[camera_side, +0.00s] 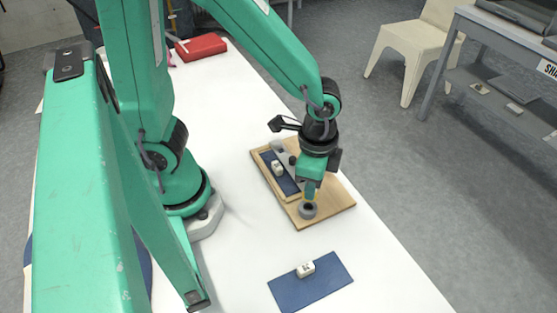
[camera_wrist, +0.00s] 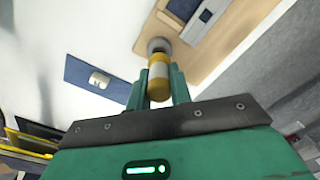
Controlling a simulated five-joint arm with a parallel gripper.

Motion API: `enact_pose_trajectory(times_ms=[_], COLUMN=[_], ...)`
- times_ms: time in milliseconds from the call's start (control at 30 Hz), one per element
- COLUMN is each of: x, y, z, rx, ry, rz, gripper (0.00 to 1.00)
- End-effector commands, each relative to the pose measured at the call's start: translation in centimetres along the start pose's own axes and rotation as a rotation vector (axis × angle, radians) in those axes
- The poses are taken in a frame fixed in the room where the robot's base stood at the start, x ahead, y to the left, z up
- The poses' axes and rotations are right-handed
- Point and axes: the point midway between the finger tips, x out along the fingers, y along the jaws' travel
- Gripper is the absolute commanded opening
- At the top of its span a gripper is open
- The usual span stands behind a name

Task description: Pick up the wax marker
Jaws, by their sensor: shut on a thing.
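The wax marker (camera_wrist: 158,80) is a yellow cylinder with a white band, held between the two green fingers of my gripper (camera_wrist: 157,71). In the side view my gripper (camera_side: 311,190) points down over the wooden board, with only a sliver of yellow showing by its fingers. A round grey cup (camera_side: 308,210) sits on the board right below the fingers, and it also shows at the marker's far end in the wrist view (camera_wrist: 158,45). I cannot tell whether the marker's tip is inside the cup or just above it.
The wooden board (camera_side: 335,207) carries a dark blue panel (camera_side: 285,182) with a white block (camera_side: 278,168) and a grey bracket. Nearer, a blue mat (camera_side: 325,282) holds another white block (camera_side: 306,268). A red case (camera_side: 202,46) lies at the far end. White table around is clear.

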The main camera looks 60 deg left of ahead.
Motion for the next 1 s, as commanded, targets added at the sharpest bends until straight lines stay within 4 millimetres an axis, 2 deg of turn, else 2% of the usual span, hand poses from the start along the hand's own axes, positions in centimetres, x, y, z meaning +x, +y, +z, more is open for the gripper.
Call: enact_pose_trajectory(times_ms=[600, 800, 1000], x=[-5.1, -6.2, -6.9], y=[8.0, 9.9, 11.0], z=[1.8, 2.3, 2.6], rx=[0.007, 0.004, 0.002], ry=[0.003, 0.001, 0.000], rz=[0.000, 0.000, 0.000], gripper=[0.00, 0.00, 0.00])
